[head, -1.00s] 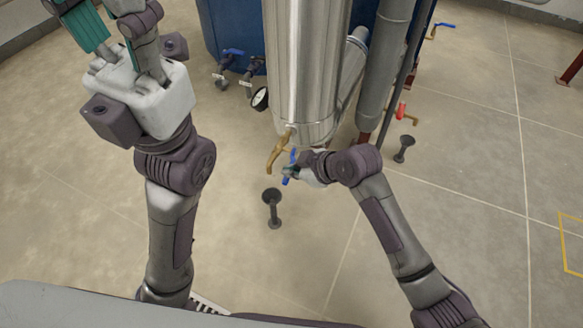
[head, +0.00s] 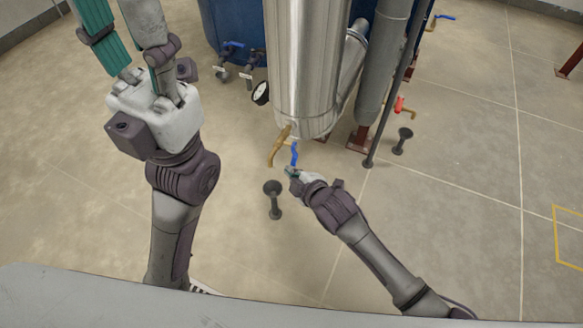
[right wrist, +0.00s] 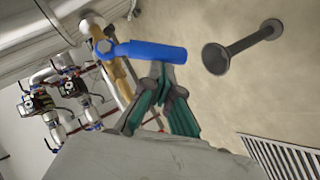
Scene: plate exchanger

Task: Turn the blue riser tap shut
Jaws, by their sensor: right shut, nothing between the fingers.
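The blue tap handle (head: 294,154) sits beside the brass spout (head: 277,146) under the steel column. In the right wrist view the blue lever (right wrist: 150,51) sticks out sideways, across the line of the brass body (right wrist: 117,78). My right gripper (head: 291,173) is shut and empty, just below the lever's free end. In the right wrist view its fingertips (right wrist: 166,78) are close to the lever; I cannot tell whether they touch it. My left gripper (head: 118,40) is raised at the upper left, with its fingertips cut off by the frame.
A floor drain funnel (head: 273,188) stands below the spout, and another funnel (head: 403,137) stands to the right. A red-handled tap (head: 401,105) is on the grey pipe (head: 382,70). Behind are a blue tank (head: 232,25), other blue valves (head: 233,46) and a gauge (head: 261,93).

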